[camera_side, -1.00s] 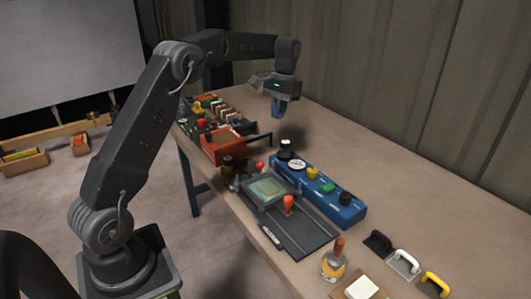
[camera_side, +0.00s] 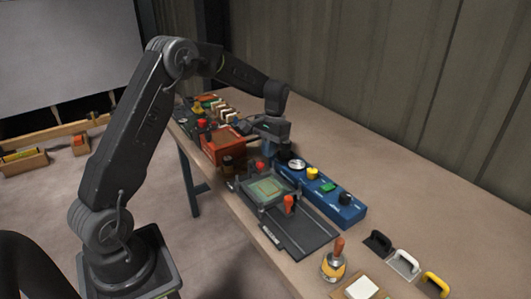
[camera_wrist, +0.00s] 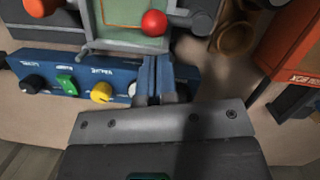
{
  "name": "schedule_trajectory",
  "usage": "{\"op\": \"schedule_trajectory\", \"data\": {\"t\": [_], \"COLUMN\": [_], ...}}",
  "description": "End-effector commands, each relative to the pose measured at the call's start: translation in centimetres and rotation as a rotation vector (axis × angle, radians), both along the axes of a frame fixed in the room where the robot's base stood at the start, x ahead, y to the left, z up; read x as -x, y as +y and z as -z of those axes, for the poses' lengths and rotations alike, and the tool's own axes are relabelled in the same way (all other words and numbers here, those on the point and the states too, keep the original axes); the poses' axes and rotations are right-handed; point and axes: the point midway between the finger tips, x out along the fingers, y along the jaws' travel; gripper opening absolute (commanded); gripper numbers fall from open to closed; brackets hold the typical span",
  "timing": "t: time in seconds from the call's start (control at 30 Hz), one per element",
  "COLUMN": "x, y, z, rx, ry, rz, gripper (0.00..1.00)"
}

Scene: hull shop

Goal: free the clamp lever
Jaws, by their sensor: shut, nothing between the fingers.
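A grey fixture (camera_side: 250,196) holds a green board (camera_side: 266,188), also in the wrist view (camera_wrist: 135,12). A red ball knob (camera_side: 260,166) sits at one end of the fixture, and in the wrist view (camera_wrist: 154,22) it is just beyond my fingertips. An upright orange handle (camera_side: 289,203) stands at the opposite end, cut off in the wrist view (camera_wrist: 40,5). I cannot tell for certain which is the clamp lever. My gripper (camera_wrist: 155,62) is shut and empty, low over the far end of the blue control box, apart from the red ball. In the side view its fingertips are mostly hidden.
The blue control box (camera_side: 330,200) lies beside the fixture, with a yellow knob (camera_wrist: 101,93), a green switch (camera_wrist: 66,84) and a black knob (camera_wrist: 33,84). A red box (camera_side: 222,146) and brown cups (camera_wrist: 236,38) stand close by.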

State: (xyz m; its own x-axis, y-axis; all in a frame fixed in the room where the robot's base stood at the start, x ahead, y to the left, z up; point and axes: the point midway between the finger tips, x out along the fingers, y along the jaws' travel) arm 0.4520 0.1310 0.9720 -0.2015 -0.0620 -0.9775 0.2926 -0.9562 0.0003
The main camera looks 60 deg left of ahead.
Motion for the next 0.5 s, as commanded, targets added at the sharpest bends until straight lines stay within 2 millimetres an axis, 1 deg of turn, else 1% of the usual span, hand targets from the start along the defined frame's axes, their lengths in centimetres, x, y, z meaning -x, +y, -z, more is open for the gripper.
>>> {"op": "schedule_trajectory", "data": {"t": [0.1, 0.2, 0.5], "x": [0.88, 1.23, 1.35], "y": [-0.24, -0.36, -0.4], "z": [0.26, 0.45, 0.48], "rx": [0.0, 0.0, 0.0], "ry": [-0.001, -0.001, -0.001], "rz": [0.0, 0.0, 0.0], "gripper": [0.0, 0.0, 0.0]}}
